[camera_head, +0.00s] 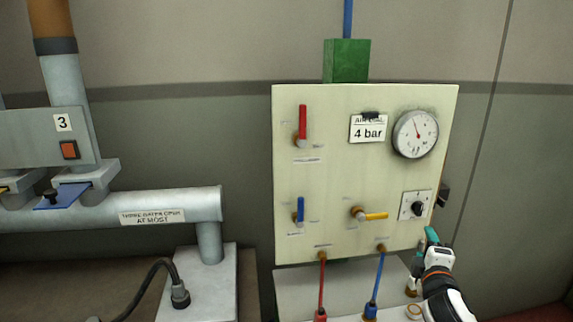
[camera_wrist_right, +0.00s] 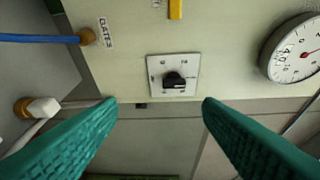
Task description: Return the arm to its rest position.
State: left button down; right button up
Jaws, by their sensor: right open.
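My right gripper (camera_head: 431,238) is at the lower right edge of the cream panel (camera_head: 340,190) in the head view. In the right wrist view my right gripper (camera_wrist_right: 160,102) has its two teal fingers wide apart with nothing between them. A black rotary knob (camera_wrist_right: 174,82) on a square plate shows beyond the fingertips, apart from them. The same knob (camera_head: 417,208) shows in the head view just above the gripper. My left gripper is not in view.
The panel carries a red handle (camera_head: 303,122), a blue handle (camera_head: 300,210), a yellow handle (camera_head: 375,216), a gauge (camera_head: 415,134) and a "4 bar" sign (camera_head: 368,130). Red (camera_head: 322,285) and blue (camera_head: 377,280) hoses hang below. A grey pipe (camera_head: 100,215) is left.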

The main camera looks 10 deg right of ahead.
jog(key=s+a+f+m+g+y, duration=0.25)
jog(key=s+a+f, duration=0.25)
jog(key=s+f, duration=0.25)
jog(key=s+a+f+m+g+y, duration=0.1)
jog(key=s+a+f+m+g, duration=0.25)
jog(key=s+f, duration=0.4)
jog(key=s+a+f+m+g+y, duration=0.1)
jog(key=s+a+f+m+g, duration=0.15)
jog(key=s, duration=0.35)
jog(key=s+a+f+m+g+y, duration=0.1)
jog(key=s+a+f+g, duration=0.1)
jog(key=s+a, duration=0.35)
jog(key=s+a+f+m+g+y, duration=0.1)
jog(key=s+a+f+m+g, duration=0.1)
jog(key=s, duration=0.5)
notch_tip(320, 180, down, 30)
jog(key=s+g+b, duration=0.2)
jog(key=s+b, duration=0.1)
jog(key=s+d+f+b, duration=0.2)
jog(key=s+f, duration=1.3)
jog(key=f, duration=0.2)
jog(key=shift+s+d+n+g, duration=0.35)
jog(key=shift+d, duration=0.05)
